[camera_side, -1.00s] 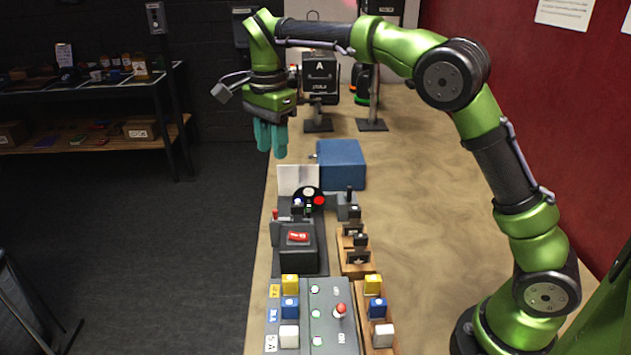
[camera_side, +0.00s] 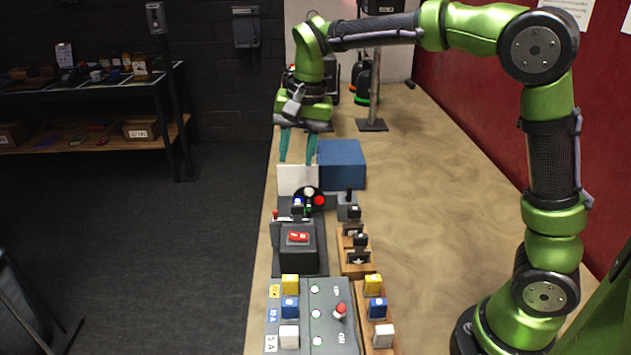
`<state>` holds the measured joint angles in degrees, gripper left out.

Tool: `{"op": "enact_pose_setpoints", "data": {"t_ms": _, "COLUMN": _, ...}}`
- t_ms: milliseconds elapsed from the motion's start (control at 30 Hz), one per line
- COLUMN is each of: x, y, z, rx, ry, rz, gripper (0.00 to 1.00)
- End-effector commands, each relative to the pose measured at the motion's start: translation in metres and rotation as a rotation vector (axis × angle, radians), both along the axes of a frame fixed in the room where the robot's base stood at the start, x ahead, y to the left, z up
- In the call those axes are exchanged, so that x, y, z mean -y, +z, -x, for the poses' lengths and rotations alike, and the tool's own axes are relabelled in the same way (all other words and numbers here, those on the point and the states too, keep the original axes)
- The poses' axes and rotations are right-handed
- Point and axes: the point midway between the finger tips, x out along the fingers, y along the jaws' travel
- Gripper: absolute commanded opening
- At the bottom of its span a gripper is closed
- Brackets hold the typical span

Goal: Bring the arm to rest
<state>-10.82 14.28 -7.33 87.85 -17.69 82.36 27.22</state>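My gripper (camera_side: 297,160) hangs with its teal fingers pointing down at the far part of the table. The two fingers are spread apart with nothing between them. They show just above the white panel (camera_side: 297,178) and left of the blue box (camera_side: 341,164); I cannot tell how high they are above these. The round dark cue piece with coloured buttons (camera_side: 309,198) sits in front of the white panel.
A dark box with a red switch (camera_side: 299,237) stands mid-table. Nearer is a grey panel (camera_side: 327,290) with coloured blocks and a red-knobbed lever (camera_side: 340,311). Wooden racks (camera_side: 357,262) stand to its right. The table's right side (camera_side: 440,220) is clear.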

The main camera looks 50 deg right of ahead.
Motion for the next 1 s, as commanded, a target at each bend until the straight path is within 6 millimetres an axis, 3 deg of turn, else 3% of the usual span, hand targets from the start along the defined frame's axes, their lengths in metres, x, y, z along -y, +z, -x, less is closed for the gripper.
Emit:
{"op": "enact_pose_setpoints", "data": {"t_ms": 33, "x": 0.003, "y": 0.005, "z": 0.02, "rx": 0.043, "ry": 0.073, "rz": -0.01, "gripper": 0.39}}
{"op": "enact_pose_setpoints", "data": {"t_ms": 200, "x": 0.007, "y": 0.008, "z": 0.081, "rx": 0.197, "ry": 0.296, "rz": -0.01, "gripper": 0.39}}
{"op": "enact_pose_setpoints", "data": {"t_ms": 500, "x": 0.012, "y": -0.007, "z": 0.176, "rx": 0.435, "ry": 0.48, "rz": 0.059, "gripper": 0.39}}
{"op": "enact_pose_setpoints", "data": {"t_ms": 700, "x": 0.015, "y": -0.008, "z": 0.203, "rx": 0.509, "ry": 0.461, "rz": 0.079, "gripper": 0.39}}
{"op": "enact_pose_setpoints", "data": {"t_ms": 1000, "x": 0.017, "y": 0.0, "z": 0.204, "rx": 0.535, "ry": 0.449, "rz": 0.089, "gripper": 0.39}}
